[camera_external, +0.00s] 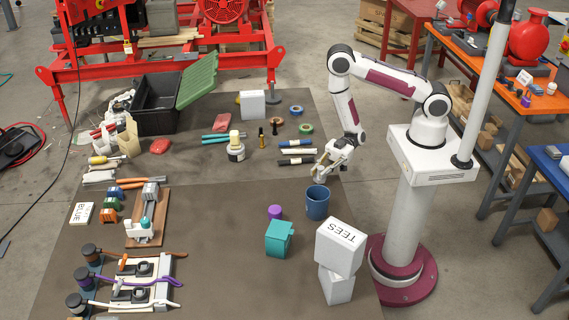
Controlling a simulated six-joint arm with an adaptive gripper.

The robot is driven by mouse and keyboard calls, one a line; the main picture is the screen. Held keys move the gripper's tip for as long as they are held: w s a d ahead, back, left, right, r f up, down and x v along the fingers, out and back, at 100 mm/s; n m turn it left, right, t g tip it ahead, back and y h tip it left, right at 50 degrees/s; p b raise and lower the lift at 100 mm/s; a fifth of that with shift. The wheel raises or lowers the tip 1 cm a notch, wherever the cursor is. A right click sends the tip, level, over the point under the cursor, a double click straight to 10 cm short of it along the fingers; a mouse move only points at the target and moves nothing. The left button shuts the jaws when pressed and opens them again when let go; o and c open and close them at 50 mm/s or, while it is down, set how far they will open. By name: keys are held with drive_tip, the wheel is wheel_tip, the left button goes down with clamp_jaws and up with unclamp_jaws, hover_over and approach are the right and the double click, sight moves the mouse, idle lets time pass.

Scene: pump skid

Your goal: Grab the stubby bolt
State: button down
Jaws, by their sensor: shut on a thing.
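My gripper (319,173) is low over the dark mat, just behind the blue mug and beside the black-and-white rods. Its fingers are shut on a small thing. The fingers hide most of it, and it is too small to tell whether it is the stubby bolt. Two small upright bolt-like pieces stand apart from the gripper, further back: a brass-and-black one (261,138) and a dark one (275,128). I cannot tell from this view whether either is the stubby bolt.
The blue mug (317,203) stands close in front of my gripper. Rods (297,151) lie just left of the gripper. The mat's middle (215,215) is clear.

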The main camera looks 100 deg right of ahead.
sight(320, 168)
drive_tip(key=shift+r, duration=4.55)
drive_tip(key=shift+r, duration=0.15)
